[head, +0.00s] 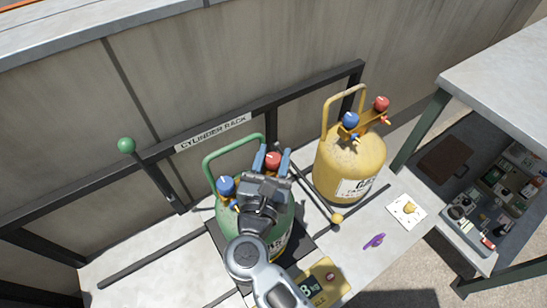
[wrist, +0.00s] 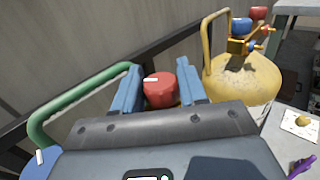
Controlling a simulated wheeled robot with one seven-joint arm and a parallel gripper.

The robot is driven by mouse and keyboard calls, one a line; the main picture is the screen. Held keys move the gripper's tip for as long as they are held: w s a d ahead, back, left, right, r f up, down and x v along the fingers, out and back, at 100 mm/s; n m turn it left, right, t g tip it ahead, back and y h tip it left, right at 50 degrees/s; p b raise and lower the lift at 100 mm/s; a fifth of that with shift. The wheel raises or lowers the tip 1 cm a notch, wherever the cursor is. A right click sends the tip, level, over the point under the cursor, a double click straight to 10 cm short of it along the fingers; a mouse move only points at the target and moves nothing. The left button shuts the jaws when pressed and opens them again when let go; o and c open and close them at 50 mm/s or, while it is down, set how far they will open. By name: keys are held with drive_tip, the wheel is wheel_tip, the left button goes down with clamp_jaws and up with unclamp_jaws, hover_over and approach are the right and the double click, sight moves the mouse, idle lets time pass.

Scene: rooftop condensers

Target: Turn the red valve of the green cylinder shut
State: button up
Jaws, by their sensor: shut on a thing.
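The green cylinder (head: 285,218) stands on a dark square base in the rack, partly hidden by my arm. Its red valve (head: 273,158) is at the top right, beside a blue valve (head: 226,185) and under a green handle (head: 205,166). My gripper (head: 272,161) is over the cylinder top with its two blue fingers on either side of the red valve, shut on it. In the wrist view the red valve (wrist: 160,92) sits between the fingers, and a white mark shows on its top edge.
A yellow cylinder (head: 348,165) with its own red valve (head: 381,103) and blue valve (head: 350,120) stands to the right. A green-knobbed lever (head: 127,145) is at left. A purple item (head: 374,241) and white card (head: 407,210) lie in front. A workbench (head: 500,80) is at right.

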idle(0.3)
drive_tip(key=o, duration=1)
drive_tip(key=shift+c, duration=0.2)
drive_tip(key=shift+s+a+b, duration=0.25)
drive_tip(key=shift+s, duration=1)
drive_tip(key=shift+s+a+b, duration=0.2)
drive_tip(key=shift+s+b, duration=0.05)
drive_tip(key=shift+s, duration=1.05)
drive_tip(key=shift+s+a+b, duration=0.25)
drive_tip(key=shift+s, duration=1)
